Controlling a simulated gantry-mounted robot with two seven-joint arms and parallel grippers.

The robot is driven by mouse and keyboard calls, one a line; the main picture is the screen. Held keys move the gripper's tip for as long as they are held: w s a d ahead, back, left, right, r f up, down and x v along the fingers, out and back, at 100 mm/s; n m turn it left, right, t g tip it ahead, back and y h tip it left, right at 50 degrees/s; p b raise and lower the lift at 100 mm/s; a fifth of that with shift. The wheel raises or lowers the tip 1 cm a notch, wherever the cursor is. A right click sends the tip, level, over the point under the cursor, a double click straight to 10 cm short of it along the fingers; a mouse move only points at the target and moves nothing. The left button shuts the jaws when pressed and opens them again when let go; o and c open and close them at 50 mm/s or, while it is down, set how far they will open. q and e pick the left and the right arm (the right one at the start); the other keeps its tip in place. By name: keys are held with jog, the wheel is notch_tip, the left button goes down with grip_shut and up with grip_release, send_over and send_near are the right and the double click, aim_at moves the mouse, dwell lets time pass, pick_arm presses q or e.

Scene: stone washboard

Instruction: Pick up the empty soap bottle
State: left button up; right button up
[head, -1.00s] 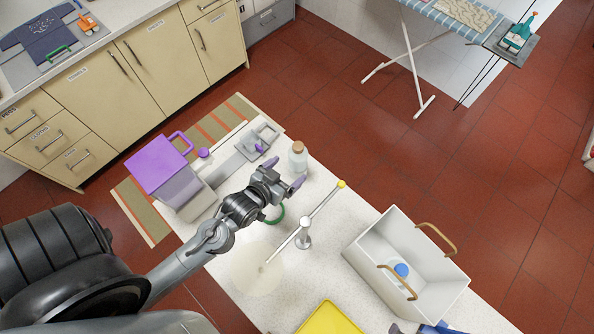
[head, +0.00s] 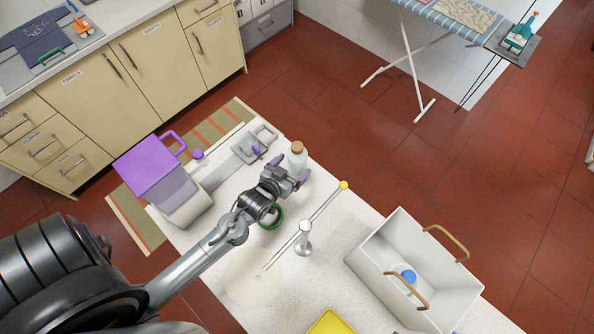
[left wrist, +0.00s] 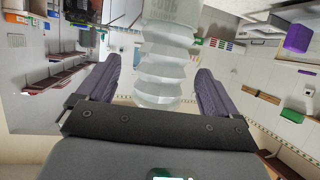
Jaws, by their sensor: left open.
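The soap bottle (head: 297,157) is clear with a brown cap and stands upright near the far edge of the white counter. In the left wrist view its translucent ribbed body (left wrist: 162,65) stands between the two purple fingers, with a gap on each side. My left gripper (head: 290,169) is open around the bottle's near side. Whether anything is inside the bottle is hard to tell. My right gripper is not in view.
A purple-lidded container (head: 158,168) stands left of my left arm. A green ring (head: 272,222) lies under the wrist. A white box (head: 372,280) with wooden handles holds a blue-capped thing.

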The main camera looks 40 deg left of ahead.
pick_arm(q)
jog(key=shift+x, duration=2.25)
jog(key=shift+a+r, duration=0.1)
jog(key=shift+a, duration=0.1)
jog(key=shift+c, duration=0.2)
jog(key=c, duration=1.2)
jog(key=shift+c, duration=0.2)
